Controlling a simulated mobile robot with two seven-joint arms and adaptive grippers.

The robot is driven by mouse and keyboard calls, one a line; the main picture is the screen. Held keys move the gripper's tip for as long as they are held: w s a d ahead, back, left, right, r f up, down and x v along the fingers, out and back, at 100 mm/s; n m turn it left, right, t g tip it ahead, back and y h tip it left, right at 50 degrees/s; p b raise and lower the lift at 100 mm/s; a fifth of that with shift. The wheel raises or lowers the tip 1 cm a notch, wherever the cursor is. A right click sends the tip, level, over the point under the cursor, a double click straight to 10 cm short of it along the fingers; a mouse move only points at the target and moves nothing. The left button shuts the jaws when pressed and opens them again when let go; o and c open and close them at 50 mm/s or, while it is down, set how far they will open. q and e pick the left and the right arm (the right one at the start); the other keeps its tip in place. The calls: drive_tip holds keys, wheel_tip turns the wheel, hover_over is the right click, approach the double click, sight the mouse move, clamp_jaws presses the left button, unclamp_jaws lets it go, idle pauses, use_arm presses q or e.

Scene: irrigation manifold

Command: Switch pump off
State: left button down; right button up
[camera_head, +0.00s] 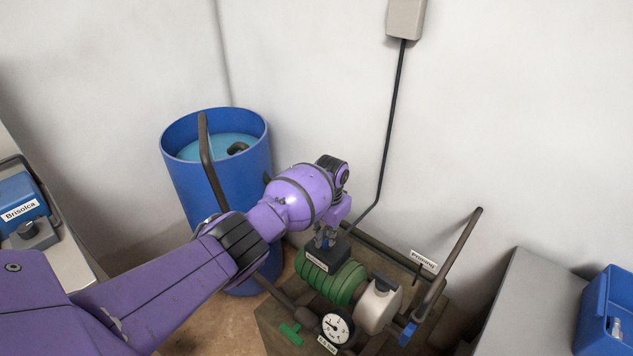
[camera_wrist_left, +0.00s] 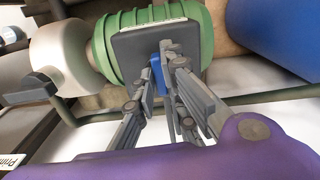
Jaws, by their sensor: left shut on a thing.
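The pump has a ribbed green motor (camera_head: 346,288) and a cream housing (camera_head: 379,307). A black switch box (camera_head: 343,258) sits on top of the motor. My left gripper (camera_head: 327,238) points down at this box. In the left wrist view the box (camera_wrist_left: 131,56) carries a small blue switch (camera_wrist_left: 157,73), and the fingers of my left gripper (camera_wrist_left: 160,82) are closed on it from both sides. The fingers partly hide the switch, so I cannot tell which way it is turned. My right gripper is in neither view.
A pressure gauge (camera_head: 336,329) and a green valve handle (camera_head: 291,333) are in front of the pump. A blue barrel (camera_head: 222,180) stands behind my left arm. Pipes rise on both sides. A blue crate (camera_head: 606,310) stands at the right.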

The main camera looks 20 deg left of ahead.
use_arm(q)
drive_tip(key=shift+w+r, duration=0.1)
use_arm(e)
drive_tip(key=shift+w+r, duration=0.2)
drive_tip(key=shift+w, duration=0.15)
use_arm(q)
drive_tip(key=c, duration=1.8)
unclamp_jaws()
wheel_tip(320, 180, up, 12)
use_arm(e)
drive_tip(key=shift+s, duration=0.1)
